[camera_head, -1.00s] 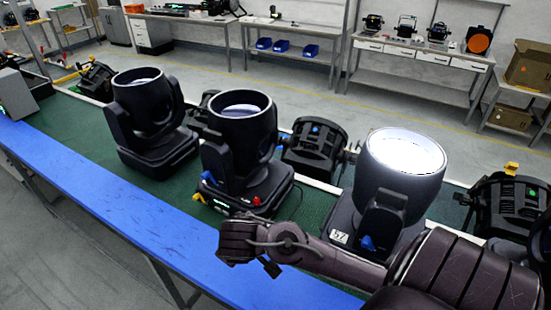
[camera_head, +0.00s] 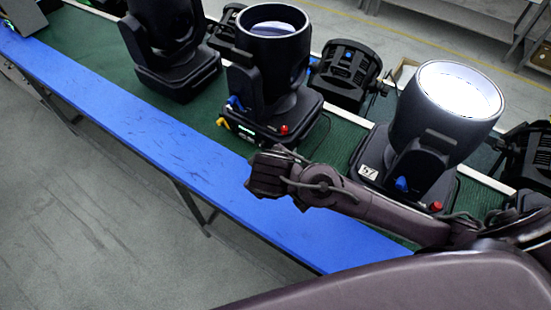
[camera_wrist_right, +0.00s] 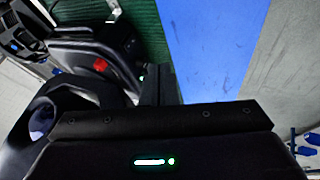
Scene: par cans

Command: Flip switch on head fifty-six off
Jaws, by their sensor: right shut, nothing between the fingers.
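The middle black moving head (camera_head: 273,95) stands upright on the green bench top; I cannot read a number on it. Its base has a red knob (camera_head: 283,130), a blue part (camera_head: 235,103), a yellow part (camera_head: 223,123) and a small lit green display. My right gripper (camera_head: 268,172) is just in front of this base, over the blue edge strip. In the right wrist view the shut, empty fingers (camera_wrist_right: 160,85) point toward the base (camera_wrist_right: 95,60), whose red knob (camera_wrist_right: 100,66) shows at left. I cannot tell whether they touch it. My left gripper is not in view.
A lit head labelled 57 (camera_head: 420,120) stands to the right, behind my right forearm. Another dark head (camera_head: 168,45) stands to the left. A black par can (camera_head: 345,75) lies behind. The blue strip (camera_head: 130,110) is clear to the left, with open floor in front.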

